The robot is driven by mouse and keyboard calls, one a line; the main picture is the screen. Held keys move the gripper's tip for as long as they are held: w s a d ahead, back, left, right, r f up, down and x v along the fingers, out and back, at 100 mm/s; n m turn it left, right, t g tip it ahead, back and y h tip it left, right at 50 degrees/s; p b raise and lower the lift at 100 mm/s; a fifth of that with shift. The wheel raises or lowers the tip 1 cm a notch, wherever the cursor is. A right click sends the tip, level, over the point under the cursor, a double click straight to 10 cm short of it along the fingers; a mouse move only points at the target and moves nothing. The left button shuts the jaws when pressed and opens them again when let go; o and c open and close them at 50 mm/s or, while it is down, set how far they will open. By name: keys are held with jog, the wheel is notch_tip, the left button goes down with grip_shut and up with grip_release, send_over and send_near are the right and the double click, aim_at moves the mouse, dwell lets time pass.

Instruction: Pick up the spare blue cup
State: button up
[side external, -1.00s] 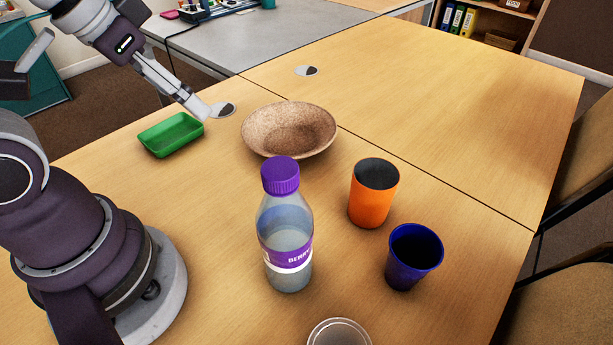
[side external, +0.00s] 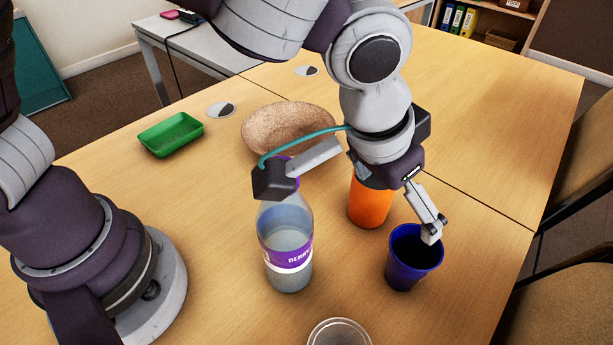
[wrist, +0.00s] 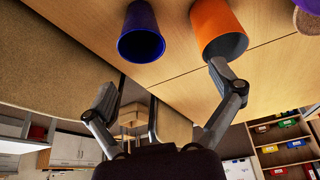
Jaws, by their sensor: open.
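The blue cup (side external: 405,272) stands upright on the table, front right in the side external view. It also shows at the top of the wrist view (wrist: 140,18), with its open mouth visible. My gripper (side external: 432,233) is at the cup's rim in the side external view; I cannot tell whether it touches. In the wrist view my gripper (wrist: 162,78) is spread open and empty, with the blue cup above the left finger and the orange cup (wrist: 218,22) behind the right fingertip. My wrist partly hides the orange cup in the side external view (side external: 370,207).
A purple-capped bottle (side external: 288,235) stands left of the cups, its cap partly behind my arm. A speckled bowl (side external: 262,135) and a green tray (side external: 170,135) lie farther back. A clear round container (side external: 340,332) is at the front edge. The table's right half is clear.

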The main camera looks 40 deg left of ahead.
aim_at(417, 259)
jog(key=d+x, duration=0.1)
jog(key=x, duration=0.6)
jog(key=d+x, duration=0.1)
jog(key=x, duration=0.3)
jog(key=shift+s+d+f, duration=0.2)
jog(key=shift+d+f, duration=0.1)
jog(key=shift+d, duration=0.1)
jog(key=c, duration=0.8)
